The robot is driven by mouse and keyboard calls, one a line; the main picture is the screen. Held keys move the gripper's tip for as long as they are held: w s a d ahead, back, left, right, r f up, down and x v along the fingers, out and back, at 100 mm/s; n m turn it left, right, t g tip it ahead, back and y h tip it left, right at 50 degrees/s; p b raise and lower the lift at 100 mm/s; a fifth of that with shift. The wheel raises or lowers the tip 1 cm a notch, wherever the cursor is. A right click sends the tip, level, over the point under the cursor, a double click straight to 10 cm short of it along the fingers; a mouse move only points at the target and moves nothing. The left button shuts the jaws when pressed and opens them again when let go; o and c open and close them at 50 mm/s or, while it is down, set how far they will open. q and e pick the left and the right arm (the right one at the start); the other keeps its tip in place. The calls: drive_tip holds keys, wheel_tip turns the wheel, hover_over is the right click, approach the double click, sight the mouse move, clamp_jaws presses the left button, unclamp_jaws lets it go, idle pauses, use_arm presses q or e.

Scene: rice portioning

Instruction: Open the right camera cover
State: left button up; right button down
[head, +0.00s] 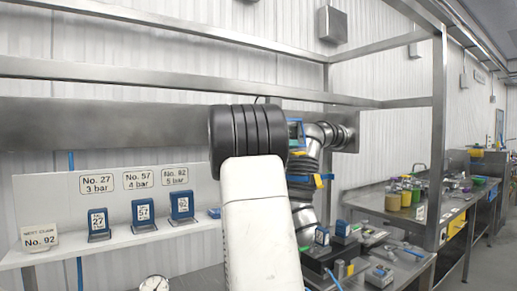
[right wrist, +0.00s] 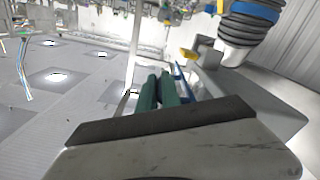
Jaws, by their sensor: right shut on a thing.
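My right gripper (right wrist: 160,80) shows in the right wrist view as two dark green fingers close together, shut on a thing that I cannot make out. A narrow blue part (right wrist: 180,72) shows just right of the fingers; I cannot tell whether they touch it. In the head view a white arm link with a black ribbed joint fills the middle and hides much behind it. I cannot pick out the right camera cover for certain in either view. My left gripper is not in view.
A round dial (head: 154,284) is below. A steel bench (head: 432,228) at right holds coloured jars (head: 405,195). Steel frame bars (head: 160,78) cross above.

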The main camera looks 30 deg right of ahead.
wheel_tip(320, 180, up, 17)
drive_tip(key=s+n, duration=0.2)
drive_tip(key=n, duration=1.5)
drive_tip(key=shift+s+f+n, duration=0.2)
drive_tip(key=shift+s+n, duration=0.05)
drive_tip(key=shift+n, duration=0.15)
drive_tip(key=shift+d, duration=0.1)
drive_tip(key=c, duration=1.8)
unclamp_jaws()
drive_tip(key=a, duration=0.8)
drive_tip(key=shift+s, duration=0.25)
